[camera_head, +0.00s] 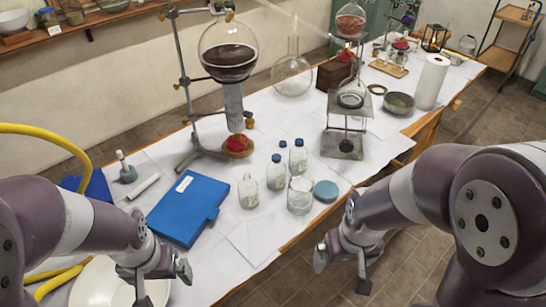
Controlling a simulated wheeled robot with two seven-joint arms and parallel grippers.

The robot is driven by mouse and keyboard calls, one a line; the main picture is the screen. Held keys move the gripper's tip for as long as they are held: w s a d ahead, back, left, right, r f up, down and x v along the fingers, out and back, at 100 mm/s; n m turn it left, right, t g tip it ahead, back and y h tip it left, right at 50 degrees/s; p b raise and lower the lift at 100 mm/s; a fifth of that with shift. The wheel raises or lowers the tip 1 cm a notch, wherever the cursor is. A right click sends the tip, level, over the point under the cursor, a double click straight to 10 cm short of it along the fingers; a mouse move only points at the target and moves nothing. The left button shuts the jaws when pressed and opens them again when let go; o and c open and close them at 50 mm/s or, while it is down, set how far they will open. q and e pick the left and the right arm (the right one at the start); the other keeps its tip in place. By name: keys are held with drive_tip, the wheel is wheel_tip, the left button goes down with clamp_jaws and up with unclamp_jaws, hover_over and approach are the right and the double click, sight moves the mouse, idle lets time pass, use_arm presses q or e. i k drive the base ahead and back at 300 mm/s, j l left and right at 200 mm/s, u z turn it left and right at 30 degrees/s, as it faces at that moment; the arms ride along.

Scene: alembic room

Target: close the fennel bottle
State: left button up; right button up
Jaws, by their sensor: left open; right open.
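A small clear bottle (248,194) with pale contents stands upright and uncapped on the white-covered table. I cannot read any label, so I cannot tell which bottle is fennel. My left gripper (163,284) is open and empty at the lower left. My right gripper (342,272) is open and empty beyond the table's front edge.
A blue folder (187,209) lies left of the bottles. A stand with a large dark-filled flask (228,55) rises behind, and a metal stand (345,145) is at back right. A white plate (95,285) is near my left gripper. Bare white covering lies before the bottles.

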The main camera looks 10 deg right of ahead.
sight(247, 187)
drive_tip(key=i+l+u, duration=0.15)
drive_tip(key=u, duration=0.3)
drive_tip(key=l+u, duration=0.25)
drive_tip(key=u, duration=0.2)
drive_tip(key=i+l+u, duration=0.1)
drive_tip(key=l+u, duration=0.7)
drive_tip(key=l, duration=1.65)
